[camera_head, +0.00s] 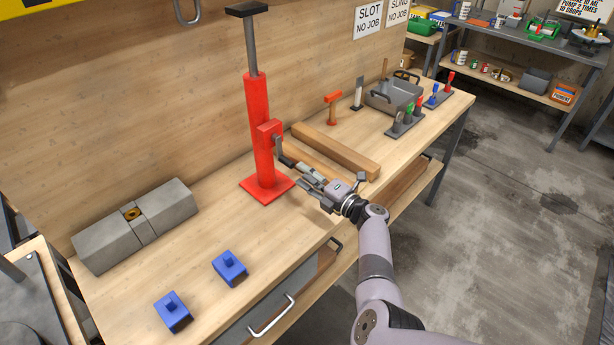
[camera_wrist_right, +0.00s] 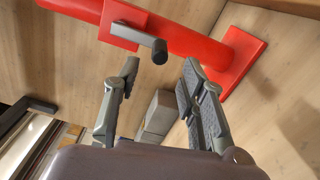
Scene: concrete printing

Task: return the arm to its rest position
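My right arm reaches in from the lower right of the head view. Its gripper (camera_head: 305,188) is open and empty above the front part of the workbench (camera_head: 210,211), just right of a red press-like stand (camera_head: 259,135). In the right wrist view the two fingers (camera_wrist_right: 155,95) stand apart with nothing between them. The red stand (camera_wrist_right: 190,32) and its dark crank handle (camera_wrist_right: 158,48) lie just beyond the fingertips. I cannot tell whether the gripper touches the handle. My left gripper does not show in either view.
A grey concrete block (camera_head: 137,224) and two blue knobbed pieces (camera_head: 230,267) (camera_head: 172,311) lie left on the bench. A wooden beam (camera_head: 336,150) lies right of the stand. A drawer handle (camera_head: 272,316) juts from the front. Open concrete floor (camera_head: 510,215) is at right.

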